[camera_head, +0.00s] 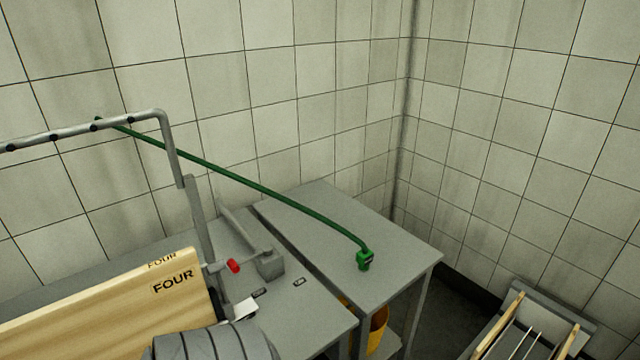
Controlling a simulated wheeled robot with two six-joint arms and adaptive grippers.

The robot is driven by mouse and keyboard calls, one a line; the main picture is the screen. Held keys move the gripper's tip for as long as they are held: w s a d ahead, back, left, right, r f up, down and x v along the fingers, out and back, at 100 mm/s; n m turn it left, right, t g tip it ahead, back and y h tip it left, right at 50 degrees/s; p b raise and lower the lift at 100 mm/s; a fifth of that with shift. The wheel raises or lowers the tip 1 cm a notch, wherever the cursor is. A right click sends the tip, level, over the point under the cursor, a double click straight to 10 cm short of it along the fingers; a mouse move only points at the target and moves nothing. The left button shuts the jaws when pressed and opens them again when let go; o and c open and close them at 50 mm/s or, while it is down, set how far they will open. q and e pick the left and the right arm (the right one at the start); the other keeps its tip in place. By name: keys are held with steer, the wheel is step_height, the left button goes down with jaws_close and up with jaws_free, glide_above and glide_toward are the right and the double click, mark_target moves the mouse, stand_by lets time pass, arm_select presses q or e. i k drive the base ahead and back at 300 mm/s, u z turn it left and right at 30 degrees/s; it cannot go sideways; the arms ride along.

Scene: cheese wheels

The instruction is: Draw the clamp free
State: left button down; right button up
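A small red knob-like piece (233,266) sits on a thin rod beside the grey upright post, just right of the wooden board. The rod runs to a grey block (270,265) on the grey table. These may be parts of the clamp, but I cannot tell for sure. The pale wooden board (110,308) is marked FOUR and stands on edge at the lower left. Its right end has a dark edge close to the post.
A grey pipe frame (80,132) rises at the left. A green hose (255,185) hangs from it to a green nozzle (364,259) over the right table (400,262). A yellow bucket (379,330) is below. A rack with wooden rails (497,335) stands lower right.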

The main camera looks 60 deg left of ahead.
mark_target(223, 308)
steer(key=i, duration=1.55)
steer(key=u, duration=0.9)
steer(key=i, duration=0.45)
steer(key=u, duration=2.4)
